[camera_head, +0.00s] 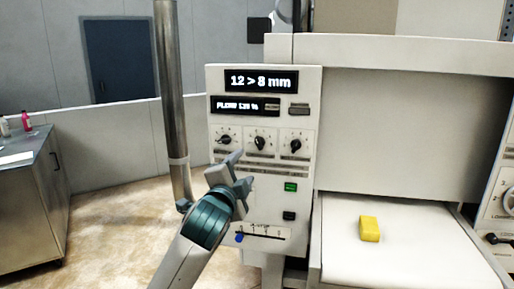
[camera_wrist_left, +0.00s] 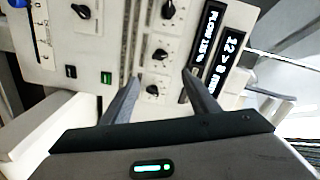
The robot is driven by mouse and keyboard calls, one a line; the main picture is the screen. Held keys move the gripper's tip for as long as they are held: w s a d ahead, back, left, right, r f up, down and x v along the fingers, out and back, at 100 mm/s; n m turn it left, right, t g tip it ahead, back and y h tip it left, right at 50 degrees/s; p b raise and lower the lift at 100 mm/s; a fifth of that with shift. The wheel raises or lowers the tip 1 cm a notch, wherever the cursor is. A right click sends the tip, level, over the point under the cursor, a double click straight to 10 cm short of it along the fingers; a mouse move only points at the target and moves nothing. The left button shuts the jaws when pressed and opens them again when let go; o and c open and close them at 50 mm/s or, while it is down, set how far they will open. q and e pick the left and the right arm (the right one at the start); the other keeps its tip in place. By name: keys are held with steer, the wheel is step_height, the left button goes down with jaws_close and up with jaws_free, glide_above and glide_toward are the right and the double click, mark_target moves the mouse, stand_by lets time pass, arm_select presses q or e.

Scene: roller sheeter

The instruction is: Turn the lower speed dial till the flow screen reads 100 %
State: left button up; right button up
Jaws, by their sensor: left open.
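The white control panel (camera_head: 270,178) has a row of three black dials: left (camera_head: 223,140), middle (camera_head: 260,143) and right (camera_head: 295,145). Their labels are too small to read. A separate black dial (camera_wrist_left: 82,10) sits lower on the panel in the left wrist view; my gripper hides that area in the head view. I cannot tell which dial is the lower speed one. The flow screen (camera_head: 245,106) reads about 125 %, its digits blurred. My left gripper (camera_head: 238,171) is open and empty in front of the panel, below the dial row. My right gripper is out of view.
A larger screen (camera_head: 261,81) reads 12 > 8 mm. A green button (camera_head: 291,187), a dark button (camera_head: 289,216) and a blue slider knob (camera_head: 239,238) are lower down. A metal post (camera_head: 172,90) stands left. A yellow block (camera_head: 369,229) lies on the white bed (camera_head: 410,262).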

mark_target(259, 145)
arm_select(q)
steer(key=shift+w, duration=0.1)
steer(key=w+p, duration=0.1)
steer(key=w, duration=0.4)
steer(key=w+d+p, duration=0.1)
steer(key=w+p, duration=0.1)
steer(key=w, duration=0.3)
steer(key=w+d+p, duration=0.1)
steer(key=w, duration=0.4)
steer(key=shift+w+d+r+p, duration=0.1)
steer(key=shift+w+d+p, duration=0.1)
steer(key=shift+p, duration=0.2)
steer(key=shift+w+d, duration=0.15)
steer(key=shift+w, duration=0.65)
steer(key=c, duration=1.1)
